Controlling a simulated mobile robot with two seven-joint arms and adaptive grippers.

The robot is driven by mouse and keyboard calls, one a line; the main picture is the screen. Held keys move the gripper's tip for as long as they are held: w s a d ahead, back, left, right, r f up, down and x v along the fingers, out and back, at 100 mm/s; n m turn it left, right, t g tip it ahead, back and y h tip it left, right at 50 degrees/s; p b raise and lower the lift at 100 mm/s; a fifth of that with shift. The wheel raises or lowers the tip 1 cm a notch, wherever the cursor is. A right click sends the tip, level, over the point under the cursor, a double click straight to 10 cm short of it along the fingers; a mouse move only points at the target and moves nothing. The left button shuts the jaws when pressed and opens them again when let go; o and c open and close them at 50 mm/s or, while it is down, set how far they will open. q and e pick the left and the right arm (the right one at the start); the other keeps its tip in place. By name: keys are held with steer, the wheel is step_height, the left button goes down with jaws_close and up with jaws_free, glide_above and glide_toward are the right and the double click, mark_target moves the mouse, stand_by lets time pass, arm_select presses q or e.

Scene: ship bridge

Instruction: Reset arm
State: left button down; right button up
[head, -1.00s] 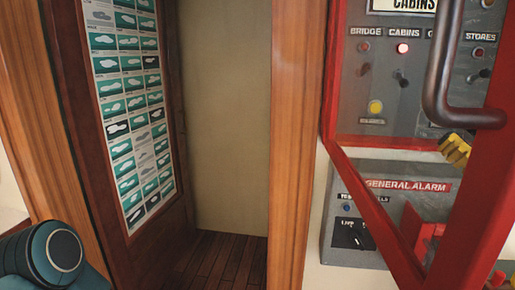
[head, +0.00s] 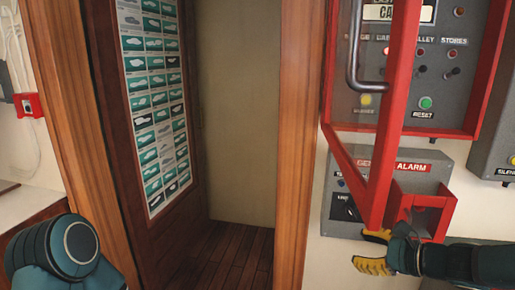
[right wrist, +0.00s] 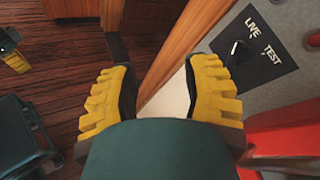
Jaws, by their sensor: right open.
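My right gripper (head: 368,252) is low in the head view, its yellow fingers apart and pointing left, with nothing between them. It is beside the lower corner of a red hinged frame (head: 385,165); I cannot tell if they touch. In the right wrist view the same gripper (right wrist: 160,95) is open, with the wood post and floor beyond it. My left arm (head: 70,255) shows at the lower left of the head view, its gripper out of frame. Yellow finger pads at the left edge of the right wrist view look like my left gripper (right wrist: 15,58).
The red frame stands swung out from the grey switch panel (head: 440,85) and carries a dark handle (head: 352,60). A general alarm box (head: 340,205) is below. A wood post (head: 297,140) borders an open doorway. A red box (head: 28,104) is on the left wall.

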steer(key=s+a+f+n+g+h, duration=0.2)
steer(key=s+f+n+g, duration=0.1)
steer(key=f, duration=0.6)
steer(key=s+a+f+n+g+h, duration=0.1)
steer(key=s+a+f+n+g, duration=0.25)
steer(key=f, duration=0.55)
steer(key=s+a+f+n+g+h, duration=0.1)
steer(key=s+f+n+g+h, duration=0.15)
steer(key=f, duration=0.65)
steer(key=s+a+f+n, duration=0.6)
steer(key=a+f+n, duration=0.2)
steer(key=n, duration=0.2)
steer(key=shift+s+a+f+t, duration=0.2)
steer(key=shift+f+t, duration=0.1)
steer(key=shift+t, duration=0.1)
steer(key=shift+d, duration=0.1)
